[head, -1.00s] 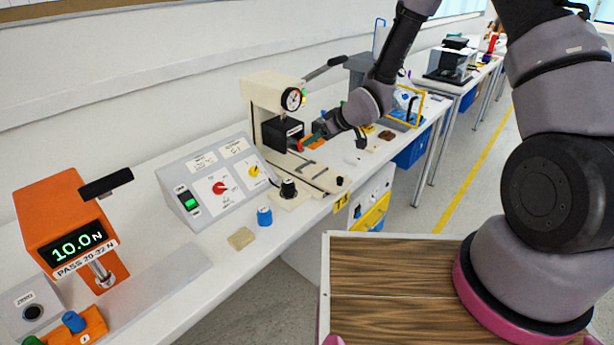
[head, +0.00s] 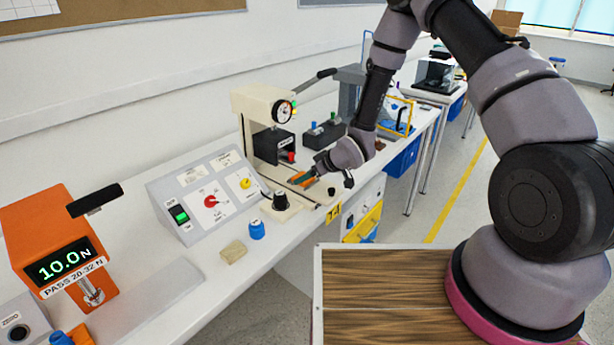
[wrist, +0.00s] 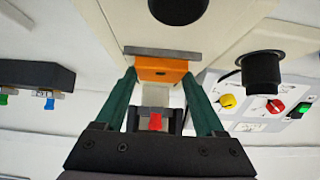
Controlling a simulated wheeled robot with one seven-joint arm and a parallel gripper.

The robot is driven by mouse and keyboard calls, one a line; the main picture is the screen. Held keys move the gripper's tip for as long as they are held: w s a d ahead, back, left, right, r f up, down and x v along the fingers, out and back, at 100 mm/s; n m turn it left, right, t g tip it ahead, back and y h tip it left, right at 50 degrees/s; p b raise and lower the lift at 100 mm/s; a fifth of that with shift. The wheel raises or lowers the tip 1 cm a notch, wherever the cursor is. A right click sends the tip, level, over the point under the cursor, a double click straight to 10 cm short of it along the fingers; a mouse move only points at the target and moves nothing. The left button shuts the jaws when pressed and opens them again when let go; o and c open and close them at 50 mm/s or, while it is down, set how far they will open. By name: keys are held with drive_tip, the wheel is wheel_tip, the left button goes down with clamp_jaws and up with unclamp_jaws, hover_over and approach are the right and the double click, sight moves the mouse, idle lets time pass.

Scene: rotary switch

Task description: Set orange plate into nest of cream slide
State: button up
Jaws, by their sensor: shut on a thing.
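My gripper (head: 309,176) is shut on the orange plate (head: 301,181), low over the cream slide (head: 325,197) in front of the cream press. In the wrist view the orange plate (wrist: 161,70) sits between the green fingertips of my gripper (wrist: 160,74), with a grey strip (wrist: 162,52) along its far edge. The cream slide (wrist: 140,20) lies just beyond that strip. The nest is hidden behind the plate and fingers, and I cannot tell whether the plate touches the slide.
The cream press (head: 262,105) with its dial and lever stands behind the slide. A black knob (head: 280,201) on a cream block, a blue knob (head: 256,229) and a grey control panel (head: 207,196) are to the left. A dark box with coloured switches (head: 324,131) stands behind my gripper.

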drive_tip(key=o, duration=1.3)
drive_tip(key=shift+f, duration=0.15)
